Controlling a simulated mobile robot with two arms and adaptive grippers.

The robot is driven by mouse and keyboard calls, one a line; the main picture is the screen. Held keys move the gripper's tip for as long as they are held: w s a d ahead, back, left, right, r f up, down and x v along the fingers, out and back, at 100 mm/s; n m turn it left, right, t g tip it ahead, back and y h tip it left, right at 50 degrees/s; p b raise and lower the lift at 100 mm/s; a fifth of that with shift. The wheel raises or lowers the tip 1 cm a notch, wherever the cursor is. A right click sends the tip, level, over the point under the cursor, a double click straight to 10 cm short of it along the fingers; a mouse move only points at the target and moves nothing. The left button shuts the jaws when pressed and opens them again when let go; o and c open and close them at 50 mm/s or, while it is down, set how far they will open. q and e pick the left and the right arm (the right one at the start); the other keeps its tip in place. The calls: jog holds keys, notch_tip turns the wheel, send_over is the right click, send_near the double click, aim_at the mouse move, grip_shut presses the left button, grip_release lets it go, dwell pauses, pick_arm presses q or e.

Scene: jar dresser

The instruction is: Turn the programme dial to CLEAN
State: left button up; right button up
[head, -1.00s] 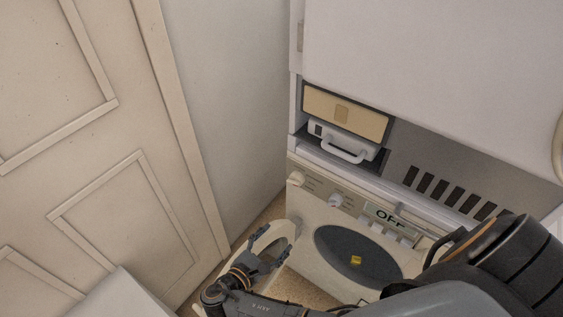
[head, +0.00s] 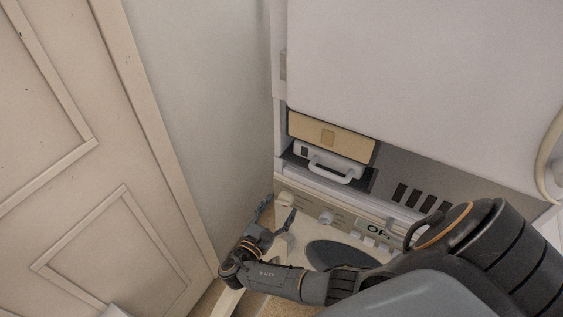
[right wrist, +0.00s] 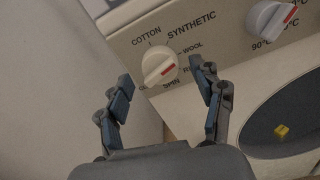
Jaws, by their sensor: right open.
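The programme dial (head: 286,199) is a white knob at the left end of the washing machine's panel. In the right wrist view the dial (right wrist: 158,64) has a red mark towards its right side. In the right wrist view the gripper's fingertips (right wrist: 163,80) lie either side of the dial's lower part; I see no clear contact. My left gripper is not in view.
A second dial (head: 326,218) sits to the right on the panel, then a display (head: 378,231) partly covered by my arm. Below is the dark drum opening (head: 340,256), with a yellow object (right wrist: 281,131) inside. A wall stands close left.

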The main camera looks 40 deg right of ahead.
jog(key=shift+x, duration=0.85)
jog(key=shift+c, duration=0.4)
jog(key=c, duration=1.1)
jog(key=shift+m, duration=0.3)
jog(key=m+b, duration=0.1)
jog(key=m, duration=0.2)
jog(key=shift+f, duration=0.1)
jog(key=shift+m+b, duration=0.7)
jog(key=shift+m, duration=0.9)
